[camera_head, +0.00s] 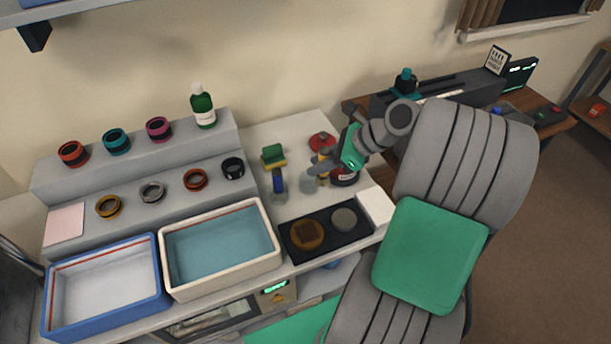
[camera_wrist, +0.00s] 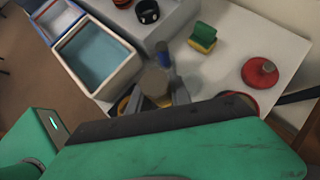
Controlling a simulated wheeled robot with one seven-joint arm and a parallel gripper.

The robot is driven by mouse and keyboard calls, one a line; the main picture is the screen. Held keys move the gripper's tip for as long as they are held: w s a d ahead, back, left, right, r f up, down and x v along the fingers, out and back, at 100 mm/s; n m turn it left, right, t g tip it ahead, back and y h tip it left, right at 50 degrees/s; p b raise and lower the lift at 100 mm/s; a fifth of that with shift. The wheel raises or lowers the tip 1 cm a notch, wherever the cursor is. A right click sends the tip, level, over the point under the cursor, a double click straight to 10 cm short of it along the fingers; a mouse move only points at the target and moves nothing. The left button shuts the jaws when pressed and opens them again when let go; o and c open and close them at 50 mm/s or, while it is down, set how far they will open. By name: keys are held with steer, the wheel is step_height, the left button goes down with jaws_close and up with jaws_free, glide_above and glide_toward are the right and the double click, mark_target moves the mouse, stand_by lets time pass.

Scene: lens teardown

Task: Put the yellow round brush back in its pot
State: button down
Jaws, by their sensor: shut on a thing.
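My gripper (camera_head: 318,168) is at the back right of the worktop, shut on the yellow round brush (camera_head: 323,176). Only a little yellow shows beside the fingers in the head view. A pale, rounded end shows low at the jaws. In the wrist view, a grey-beige rounded piece (camera_wrist: 155,82) sits between the fingers of my gripper (camera_wrist: 160,97). A dark red pot with a pale label (camera_head: 345,177) stands just right of the gripper, partly hidden by the arm. I cannot tell whether it is the brush's pot. The brush is outside it.
A blue-handled item (camera_head: 278,181) stands left of the gripper, near a green-and-yellow sponge (camera_head: 273,156). A red disc with a knob (camera_wrist: 260,72) lies behind. A black tray (camera_head: 327,246) holds two discs. A cream basin (camera_head: 222,286) and a blue basin (camera_head: 105,319) are left.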

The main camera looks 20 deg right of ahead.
steer(key=w+f, duration=0.6)
steer(key=f, duration=0.1)
steer(key=w+f, duration=0.2)
steer(key=f, duration=0.1)
steer(key=shift+w+f, duration=0.15)
steer(key=shift+w, duration=0.25)
steer(key=shift+f, duration=0.15)
steer(key=shift+f, duration=0.15)
